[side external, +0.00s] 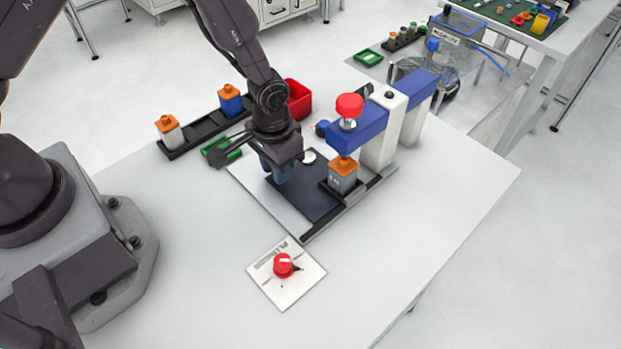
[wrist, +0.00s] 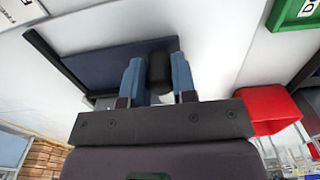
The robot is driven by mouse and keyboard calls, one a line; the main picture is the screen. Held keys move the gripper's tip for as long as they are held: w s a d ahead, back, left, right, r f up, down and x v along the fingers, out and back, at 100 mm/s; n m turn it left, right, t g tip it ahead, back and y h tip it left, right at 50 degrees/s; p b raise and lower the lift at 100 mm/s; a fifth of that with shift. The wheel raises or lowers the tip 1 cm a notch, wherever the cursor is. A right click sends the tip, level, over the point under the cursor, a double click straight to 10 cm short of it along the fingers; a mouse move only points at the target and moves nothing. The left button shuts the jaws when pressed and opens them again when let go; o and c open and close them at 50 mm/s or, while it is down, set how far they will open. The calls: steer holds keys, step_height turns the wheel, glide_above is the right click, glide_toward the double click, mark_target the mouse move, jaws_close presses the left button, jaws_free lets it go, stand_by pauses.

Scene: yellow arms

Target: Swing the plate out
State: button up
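The dark plate (side external: 305,200) lies flat on a white base beside the press; it also shows in the wrist view (wrist: 105,66), with a raised rim along one edge. A black knob (wrist: 159,70) stands by its edge in the wrist view. My gripper (wrist: 158,78) has its blue fingers on both sides of this knob, with no clear gap. In the side view my gripper (side external: 280,172) points down at the plate's far left part, and the knob is hidden. A grey block with an orange cap (side external: 343,175) stands upright at the plate's right, under the press arm.
The blue and white press (side external: 382,128) with a red knob (side external: 349,106) rises right of my gripper. A red bin (side external: 297,98), a green tray (side external: 222,152) and a black rack (side external: 205,135) with capped blocks stand behind.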

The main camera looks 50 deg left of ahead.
steer(key=shift+a, duration=0.1)
steer(key=shift+w+a, duration=0.15)
steer(key=shift+a, duration=0.75)
steer(key=shift+a, duration=0.1)
steer(key=shift+w+a, duration=0.35)
steer(key=shift+a, duration=0.45)
steer(key=shift+w+a, duration=0.1)
steer(key=shift+a, duration=0.05)
steer(key=shift+w+a, duration=0.45)
steer(key=shift+a, duration=0.15)
